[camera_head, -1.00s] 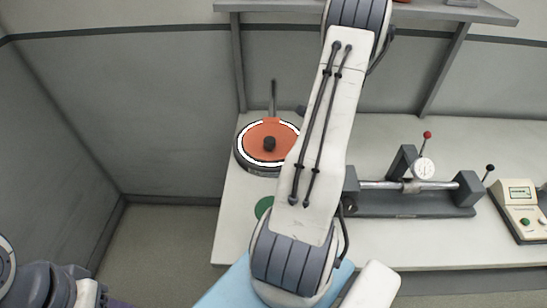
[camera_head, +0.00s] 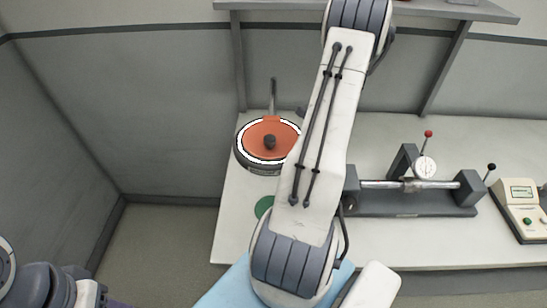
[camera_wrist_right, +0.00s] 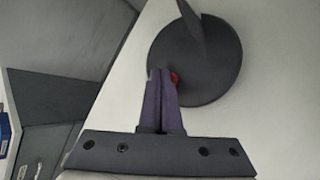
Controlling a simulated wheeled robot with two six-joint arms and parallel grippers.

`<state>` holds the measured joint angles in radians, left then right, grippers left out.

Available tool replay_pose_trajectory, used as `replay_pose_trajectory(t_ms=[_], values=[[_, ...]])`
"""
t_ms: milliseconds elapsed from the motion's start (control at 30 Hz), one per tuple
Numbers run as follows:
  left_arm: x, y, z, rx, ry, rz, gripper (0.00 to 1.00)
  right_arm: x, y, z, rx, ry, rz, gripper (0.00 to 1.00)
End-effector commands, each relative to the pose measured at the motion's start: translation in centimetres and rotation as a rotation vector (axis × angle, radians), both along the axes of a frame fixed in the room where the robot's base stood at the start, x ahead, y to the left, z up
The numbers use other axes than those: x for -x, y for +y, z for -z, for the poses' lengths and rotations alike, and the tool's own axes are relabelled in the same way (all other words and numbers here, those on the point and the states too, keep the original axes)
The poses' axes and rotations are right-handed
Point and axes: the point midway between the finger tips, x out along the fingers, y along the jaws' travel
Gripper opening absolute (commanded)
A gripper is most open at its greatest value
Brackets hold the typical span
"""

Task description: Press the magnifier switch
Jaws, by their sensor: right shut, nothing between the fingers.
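In the right wrist view a dark grey round disc (camera_wrist_right: 205,62) lies on a pale surface, with a dark post or arm (camera_wrist_right: 190,18) rising from it. It looks like the magnifier's base. A small red part (camera_wrist_right: 174,78), which looks like its switch, shows at the disc's left edge. My right gripper (camera_wrist_right: 161,72) is shut and empty, its fingertips right beside the red part and partly covering it. I cannot tell whether they touch. In the head view my own arm hides this spot. At the lower left, part of my left gripper (camera_head: 117,303) barely shows.
On the bench (camera_head: 400,238) in the head view are an orange-topped round device (camera_head: 258,133), a green disc (camera_head: 263,206), a grey fixture with a dial gauge (camera_head: 425,168) and a beige box with a display (camera_head: 522,205). A shelf (camera_head: 440,11) overhangs the back.

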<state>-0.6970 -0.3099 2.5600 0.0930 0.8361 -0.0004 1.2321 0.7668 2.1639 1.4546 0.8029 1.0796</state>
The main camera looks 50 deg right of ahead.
Motion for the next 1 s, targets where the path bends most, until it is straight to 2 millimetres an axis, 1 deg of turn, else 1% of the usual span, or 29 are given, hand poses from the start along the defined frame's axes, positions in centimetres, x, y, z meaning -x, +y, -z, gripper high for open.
replay_pose_trajectory(t_ms=[300, 1000], values=[[0.00, 0.00, 0.03, 0.000, 0.000, 0.000, 0.49, 0.00, 0.00, 0.04, 0.000, 0.000, 0.000, 0.00], [0.00, 0.00, 0.69, 0.000, 0.000, 0.000, 0.49, 0.00, 0.02, 0.91, 0.000, 0.000, 0.000, 0.00]])
